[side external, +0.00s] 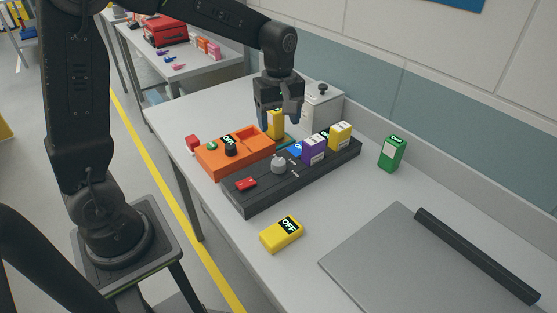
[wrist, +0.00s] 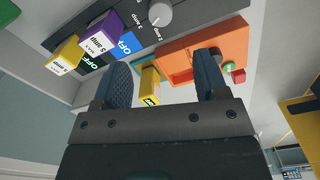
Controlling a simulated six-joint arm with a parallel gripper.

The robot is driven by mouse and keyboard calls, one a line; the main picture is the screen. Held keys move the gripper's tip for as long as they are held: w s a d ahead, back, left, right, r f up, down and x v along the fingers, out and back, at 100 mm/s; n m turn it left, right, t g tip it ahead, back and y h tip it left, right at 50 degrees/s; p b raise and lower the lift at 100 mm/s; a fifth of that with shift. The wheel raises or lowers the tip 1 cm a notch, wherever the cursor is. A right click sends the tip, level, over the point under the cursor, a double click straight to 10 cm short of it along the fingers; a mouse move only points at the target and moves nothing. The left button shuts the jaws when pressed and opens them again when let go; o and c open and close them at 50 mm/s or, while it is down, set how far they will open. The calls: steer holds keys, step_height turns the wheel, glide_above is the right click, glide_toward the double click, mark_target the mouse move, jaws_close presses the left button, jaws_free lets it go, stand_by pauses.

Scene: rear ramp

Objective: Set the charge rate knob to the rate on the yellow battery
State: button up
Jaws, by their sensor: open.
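The grey round charge rate knob (side external: 278,162) is on the dark charger (side external: 250,203); in the wrist view the knob (wrist: 158,14) is at the top, with small printed amp marks beside it. A yellow battery (side external: 340,135) stands at the charger's far end. Its label (wrist: 66,53) appears to read "MAX 5 amp" in the wrist view. A purple battery (side external: 313,150) stands next to it. My gripper (side external: 280,117) is open above the back of the bench, away from the knob. A second yellow block (wrist: 149,86) shows between my fingers (wrist: 163,66), apparently not gripped.
An orange unit (side external: 222,160) with a black knob and green button lies left of the charger. A red switch (side external: 246,183) is on the charger. A yellow device reading OFF (side external: 281,235) lies in front. A green block (side external: 392,153) stands right. A grey panel (side external: 410,265) covers the front right.

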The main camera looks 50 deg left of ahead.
mark_target(279, 162)
step_height(279, 162, down, 13)
steer(key=shift+r, duration=0.2)
stand_by(0.3)
steer(key=c, duration=0.9)
